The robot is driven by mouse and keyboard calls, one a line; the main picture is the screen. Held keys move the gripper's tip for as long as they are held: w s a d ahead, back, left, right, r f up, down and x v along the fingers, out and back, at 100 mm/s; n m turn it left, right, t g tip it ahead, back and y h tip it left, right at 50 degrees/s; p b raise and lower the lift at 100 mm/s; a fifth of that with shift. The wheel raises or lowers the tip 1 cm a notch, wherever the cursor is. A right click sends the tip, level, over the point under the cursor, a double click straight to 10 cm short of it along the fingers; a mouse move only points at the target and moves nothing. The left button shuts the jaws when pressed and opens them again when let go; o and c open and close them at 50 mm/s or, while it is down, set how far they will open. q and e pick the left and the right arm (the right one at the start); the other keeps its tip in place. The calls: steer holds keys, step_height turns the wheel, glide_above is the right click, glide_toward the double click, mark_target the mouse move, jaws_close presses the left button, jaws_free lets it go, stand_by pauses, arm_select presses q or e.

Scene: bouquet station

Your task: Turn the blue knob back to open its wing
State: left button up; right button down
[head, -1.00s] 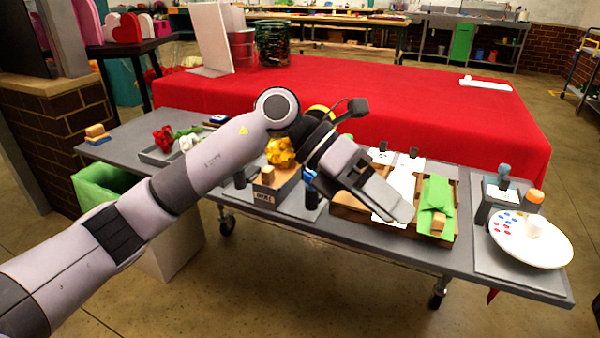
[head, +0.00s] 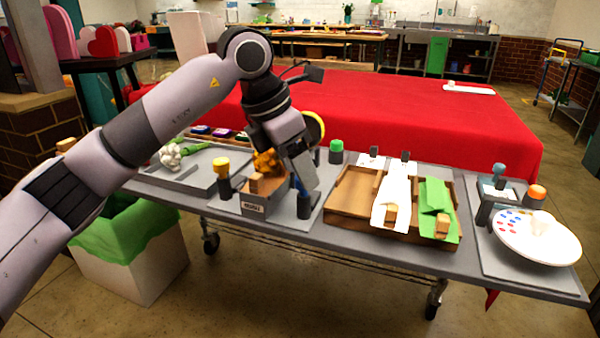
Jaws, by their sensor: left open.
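The blue knob (head: 299,185) sits on a dark post on a grey plate at the middle of the bench. It is mostly hidden behind my left gripper. My left gripper (head: 306,182) is open and points down at the knob; I cannot tell whether its fingers touch it. I cannot make out which wing belongs to the blue knob. My right gripper is not in view.
A yellow knob (head: 220,166) stands left of the box and a green knob (head: 336,146) behind to the right. A wooden tray (head: 347,203) with white and green sheets lies right. A plate (head: 545,252) stands at the far right. A red-covered table (head: 400,115) is behind.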

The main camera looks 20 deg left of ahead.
arm_select(q)
steer(key=shift+w+d+f, duration=0.2)
steer(key=shift+f, duration=0.45)
steer(key=c, duration=1)
steer(key=shift+c, duration=0.2)
